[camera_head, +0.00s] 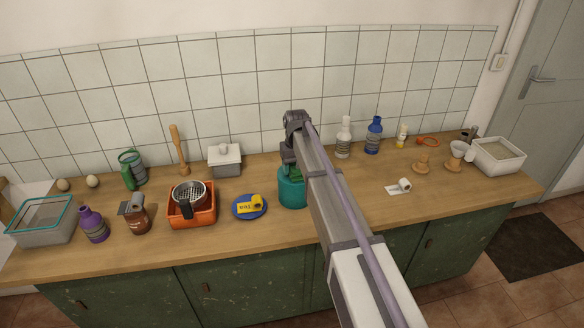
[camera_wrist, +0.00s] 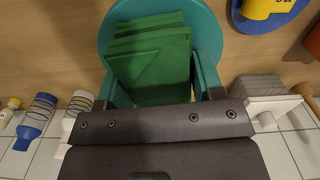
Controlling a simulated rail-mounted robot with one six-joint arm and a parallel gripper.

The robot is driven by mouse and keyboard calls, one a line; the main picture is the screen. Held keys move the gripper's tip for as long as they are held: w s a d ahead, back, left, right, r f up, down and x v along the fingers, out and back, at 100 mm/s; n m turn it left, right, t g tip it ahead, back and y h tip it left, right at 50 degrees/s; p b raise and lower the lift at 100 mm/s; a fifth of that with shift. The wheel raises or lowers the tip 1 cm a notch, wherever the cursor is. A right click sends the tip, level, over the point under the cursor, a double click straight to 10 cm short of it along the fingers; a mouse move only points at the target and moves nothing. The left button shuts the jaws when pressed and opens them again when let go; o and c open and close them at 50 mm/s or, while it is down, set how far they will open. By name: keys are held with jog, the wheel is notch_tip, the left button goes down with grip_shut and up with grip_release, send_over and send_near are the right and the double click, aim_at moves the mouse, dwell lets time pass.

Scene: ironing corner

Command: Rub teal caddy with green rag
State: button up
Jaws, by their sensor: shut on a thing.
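The teal caddy (camera_head: 292,192) stands upright on the wooden counter, partly hidden behind my arm. In the wrist view the caddy (camera_wrist: 209,36) shows as a round teal shape behind the rag. The folded green rag (camera_wrist: 150,58) is between the fingers of my gripper (camera_wrist: 157,88), which is shut on it. In the head view my gripper (camera_head: 290,166) points down at the top of the caddy. The rag overlaps the caddy in the wrist view; I cannot tell whether it touches the caddy or how deep it sits.
Left of the caddy are a blue plate (camera_head: 240,210) with a yellow item and an orange bin (camera_head: 190,220) with a strainer. Behind them stands a white lidded box (camera_head: 224,161). White (camera_head: 344,140) and blue (camera_head: 373,137) bottles stand at the back right.

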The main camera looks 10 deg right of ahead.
jog(key=shift+d, duration=0.75)
notch_tip(320, 180, up, 7)
jog(key=p, duration=0.7)
jog(key=shift+f, duration=0.1)
